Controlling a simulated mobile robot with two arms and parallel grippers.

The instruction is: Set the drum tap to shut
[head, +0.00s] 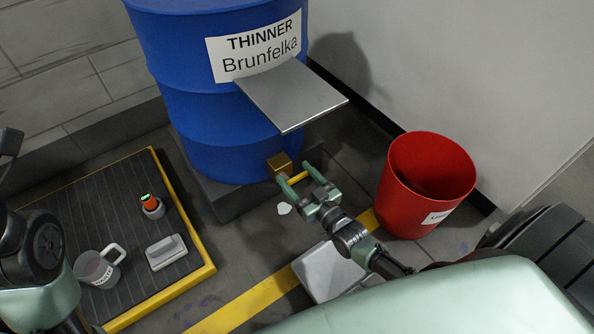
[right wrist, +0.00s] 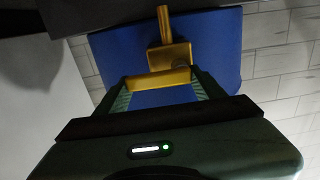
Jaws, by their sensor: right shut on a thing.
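The blue drum (head: 215,115) labelled THINNER Brunfelka stands on a dark grey block at the back. Its brass tap (head: 279,164) sticks out low on the drum's front, with a yellow lever (head: 298,177). My right gripper (head: 299,176) is at the tap, its fingers shut on the lever. In the right wrist view the lever (right wrist: 155,82) lies crosswise between the two fingers, below the brass tap body (right wrist: 170,55). Of my left arm only a part shows at the left edge; its gripper is out of view.
A metal plate (head: 290,93) juts out above the tap. A red bin (head: 425,183) stands to the right. A yellow-edged tray (head: 200,277) at left holds a mug (head: 97,268), a grey block-like item (head: 166,252) and a small capped item (head: 152,206). A pale spot (head: 284,208) marks the floor.

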